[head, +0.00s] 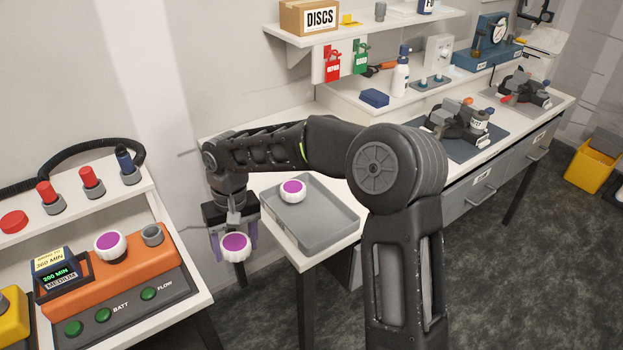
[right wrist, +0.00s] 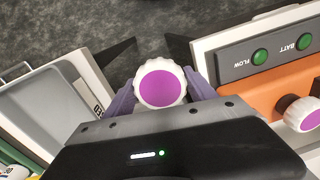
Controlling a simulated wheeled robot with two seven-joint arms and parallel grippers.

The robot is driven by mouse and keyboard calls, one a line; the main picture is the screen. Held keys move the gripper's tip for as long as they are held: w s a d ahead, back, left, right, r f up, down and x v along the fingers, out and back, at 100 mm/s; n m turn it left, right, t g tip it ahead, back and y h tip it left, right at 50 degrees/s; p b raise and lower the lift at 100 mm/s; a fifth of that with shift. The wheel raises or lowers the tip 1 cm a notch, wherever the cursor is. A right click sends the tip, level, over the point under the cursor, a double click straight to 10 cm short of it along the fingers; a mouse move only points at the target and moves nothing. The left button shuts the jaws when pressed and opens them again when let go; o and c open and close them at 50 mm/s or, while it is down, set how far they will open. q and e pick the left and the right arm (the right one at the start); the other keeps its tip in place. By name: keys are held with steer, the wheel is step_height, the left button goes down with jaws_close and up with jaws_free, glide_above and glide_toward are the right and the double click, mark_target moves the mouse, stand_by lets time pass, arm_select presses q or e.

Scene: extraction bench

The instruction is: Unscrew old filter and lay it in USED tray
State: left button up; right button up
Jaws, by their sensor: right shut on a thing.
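My right gripper (head: 232,240) is shut on a white ribbed filter (head: 235,247) with a purple face. It holds the filter in the air over the gap between the two benches. In the right wrist view the held filter (right wrist: 160,83) sits between the purple fingers. A like filter (head: 292,190) lies in the grey tray (head: 330,222) on the right bench. Another like filter (head: 109,245) is on the orange unit (head: 150,259) on the left bench; it also shows in the right wrist view (right wrist: 303,114). My left gripper is out of view.
The orange unit has green buttons and an open socket (head: 152,234). A black hose and red knobs (head: 47,191) stand behind it. The right bench holds a white bottle (head: 400,72), a blue block (head: 375,97) and masks on mats. Much of the grey tray is bare.

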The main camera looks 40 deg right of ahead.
steer(key=w+d+r+m+t+b, duration=0.1)
steer(key=d+r+m+t, duration=0.2)
steer(key=d+m, duration=0.5)
steer(key=w+d+r+m+t+h+b, duration=0.1)
steer(key=d+r+m+t, duration=0.2)
steer(key=d, duration=1.1)
steer(key=m+t, duration=0.3)
steer(key=m, duration=0.2)
steer(key=shift+w+d+r+m, duration=0.2)
steer(key=shift+d+r+m, duration=0.05)
steer(key=shift+m, duration=0.15)
steer(key=shift+f, duration=0.1)
step_height(320, 180, down, 7)
steer(key=b, duration=0.7)
steer(key=shift+f+b, duration=0.5)
